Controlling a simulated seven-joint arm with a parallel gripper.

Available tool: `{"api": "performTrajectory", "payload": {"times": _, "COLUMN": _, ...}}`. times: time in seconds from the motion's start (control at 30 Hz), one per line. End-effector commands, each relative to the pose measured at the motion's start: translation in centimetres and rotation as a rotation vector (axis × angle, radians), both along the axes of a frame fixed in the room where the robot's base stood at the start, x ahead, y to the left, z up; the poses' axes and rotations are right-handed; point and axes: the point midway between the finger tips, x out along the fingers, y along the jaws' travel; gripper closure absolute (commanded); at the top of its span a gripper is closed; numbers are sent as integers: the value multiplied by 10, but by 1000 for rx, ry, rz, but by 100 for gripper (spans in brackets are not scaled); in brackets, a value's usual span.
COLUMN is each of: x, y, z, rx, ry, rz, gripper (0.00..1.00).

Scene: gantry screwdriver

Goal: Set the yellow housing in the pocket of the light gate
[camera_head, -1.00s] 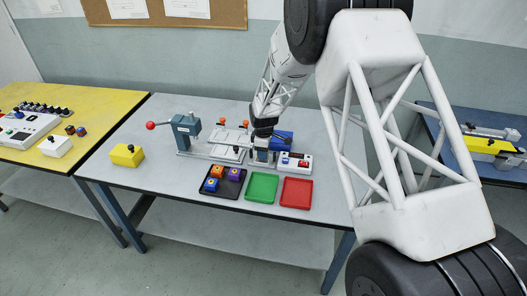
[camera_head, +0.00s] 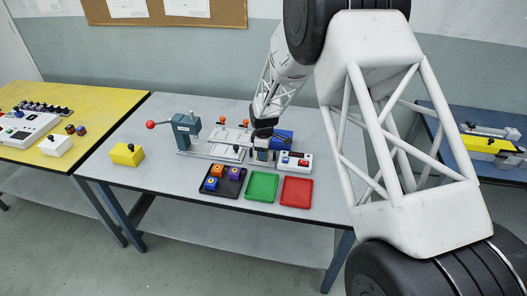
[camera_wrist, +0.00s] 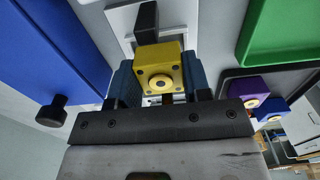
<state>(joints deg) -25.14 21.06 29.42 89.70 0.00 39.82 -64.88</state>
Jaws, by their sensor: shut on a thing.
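The yellow housing (camera_wrist: 160,66) is in my gripper (camera_wrist: 160,98), which is shut on it. In the wrist view its square face has a round copper-coloured centre and small dark corner holes. Blue ribbed blocks flank it closely, and a black upright piece (camera_wrist: 147,20) stands just beyond it. In the head view my gripper (camera_head: 263,136) is low over the small grey fixture (camera_head: 261,156), which looks like the light gate. The gripper hides the housing there. I cannot tell whether the housing touches the pocket floor.
A blue box (camera_head: 284,137) and a white button box (camera_head: 294,160) stand close to the right. In front are a black tray (camera_head: 229,194) with coloured housings, a green tray (camera_head: 262,187) and a red tray (camera_head: 296,192). A teal lever press (camera_head: 186,130) stands left.

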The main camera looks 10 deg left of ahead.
Motion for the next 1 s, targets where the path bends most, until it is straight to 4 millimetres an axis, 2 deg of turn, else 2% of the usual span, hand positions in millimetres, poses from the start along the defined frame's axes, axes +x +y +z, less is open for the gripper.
{"api": "performTrajectory", "payload": {"times": 1.0, "x": 0, "y": 0, "z": -6, "rx": 0, "ry": 0, "rz": 0, "gripper": 87}}
